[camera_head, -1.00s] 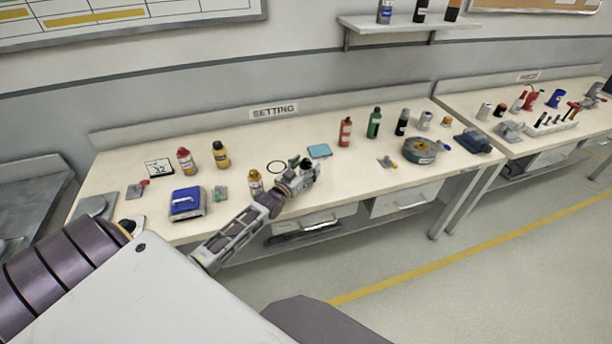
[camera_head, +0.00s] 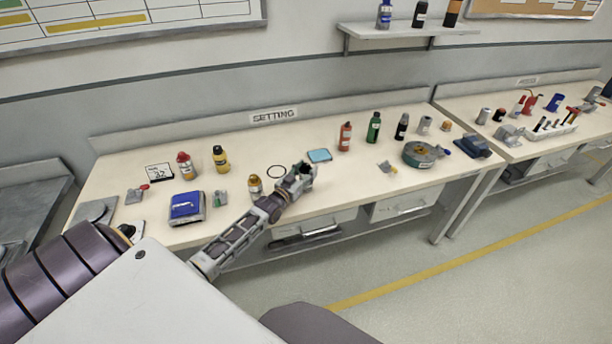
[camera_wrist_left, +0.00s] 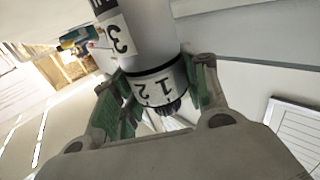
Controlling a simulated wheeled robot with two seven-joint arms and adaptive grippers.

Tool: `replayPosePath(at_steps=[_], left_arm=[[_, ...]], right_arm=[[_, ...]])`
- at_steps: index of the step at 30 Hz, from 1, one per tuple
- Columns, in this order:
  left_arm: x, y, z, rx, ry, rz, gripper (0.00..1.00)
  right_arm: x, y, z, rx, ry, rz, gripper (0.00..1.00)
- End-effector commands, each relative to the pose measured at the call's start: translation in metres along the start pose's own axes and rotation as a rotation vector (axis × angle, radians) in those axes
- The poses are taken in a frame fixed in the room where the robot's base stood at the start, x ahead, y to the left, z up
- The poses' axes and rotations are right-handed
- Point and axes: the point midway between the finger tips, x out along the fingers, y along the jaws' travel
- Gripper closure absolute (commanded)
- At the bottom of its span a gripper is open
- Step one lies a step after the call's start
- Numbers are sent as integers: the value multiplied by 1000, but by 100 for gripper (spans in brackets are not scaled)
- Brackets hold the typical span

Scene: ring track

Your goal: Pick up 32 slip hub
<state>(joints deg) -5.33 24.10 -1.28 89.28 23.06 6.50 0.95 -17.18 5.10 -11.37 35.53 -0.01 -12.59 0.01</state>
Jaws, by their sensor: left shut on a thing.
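My left gripper (camera_head: 302,174) is over the front part of the table marked SETTING. In the left wrist view its green-padded fingers (camera_wrist_left: 162,94) are shut on a white cylindrical piece (camera_wrist_left: 150,35). The piece has a dark band, a large "3" and the digits "1" and "2" on it. It may be the slip hub, but I cannot read a whole "32" on it. In the head view the gripper hides most of it. A small white card (camera_head: 159,172) reading "32" lies at the table's left. My right gripper is not in view.
A round green-topped case (camera_head: 420,154) and more bottles stand at the right. A second table adjoins.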

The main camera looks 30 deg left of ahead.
Motion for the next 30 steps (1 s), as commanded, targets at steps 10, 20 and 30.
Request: replayPosePath(at_steps=[10, 20, 30], left_arm=[[0, 0, -23, 0, 3, 0, 84], [0, 0, -69, 0, 5, 1, 84], [0, 0, -98, 0, 2, 0, 84]], right_arm=[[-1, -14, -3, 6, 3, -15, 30], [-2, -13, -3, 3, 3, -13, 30], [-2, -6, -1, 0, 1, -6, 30]])
